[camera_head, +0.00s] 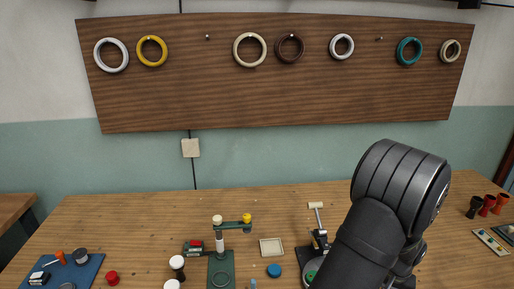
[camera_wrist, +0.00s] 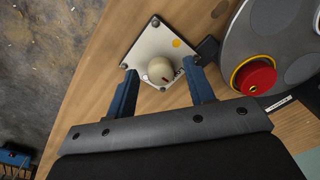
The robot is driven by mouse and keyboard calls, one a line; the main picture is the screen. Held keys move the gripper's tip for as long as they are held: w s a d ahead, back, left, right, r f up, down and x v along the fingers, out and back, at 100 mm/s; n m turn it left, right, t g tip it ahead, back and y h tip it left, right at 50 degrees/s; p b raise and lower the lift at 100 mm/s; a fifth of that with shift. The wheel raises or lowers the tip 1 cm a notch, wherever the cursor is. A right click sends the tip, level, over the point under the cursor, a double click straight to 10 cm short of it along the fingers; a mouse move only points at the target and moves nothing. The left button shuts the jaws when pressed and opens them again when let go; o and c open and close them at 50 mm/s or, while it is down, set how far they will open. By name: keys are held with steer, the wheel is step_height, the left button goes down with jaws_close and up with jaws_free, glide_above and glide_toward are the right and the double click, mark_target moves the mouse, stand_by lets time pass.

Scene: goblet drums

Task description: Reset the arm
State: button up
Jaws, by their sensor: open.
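My gripper (camera_wrist: 159,69) shows in the wrist view with its two blue fingers spread apart and nothing clamped between them. Beyond the fingertips, a pale square plate (camera_wrist: 151,46) with corner screws and a yellow dot lies on the wooden table. A cream rounded knob (camera_wrist: 160,69) stands on the plate and shows in the gap between the fingers. I cannot tell how far below the fingers it is. In the head view my dark arm fills the lower right, and the gripper itself is hidden.
In the head view, the table (camera_head: 150,215) carries a green stand (camera_head: 220,265), a small cream tray (camera_head: 271,247), a blue mat (camera_head: 75,272) with small parts and several coloured cups (camera_head: 488,205) at right. A wooden board (camera_head: 200,95) with rings hangs on the wall.

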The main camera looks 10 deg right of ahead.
steer(key=m, duration=0.4)
steer(key=shift+a+m, duration=0.1)
steer(key=shift+m, duration=1.8)
steer(key=shift+n, duration=0.3)
steer(key=n, duration=0.3)
steer(key=shift+n, duration=0.3)
steer(key=n, duration=0.3)
steer(key=shift+n, duration=1.3)
steer(key=shift+m, duration=0.3)
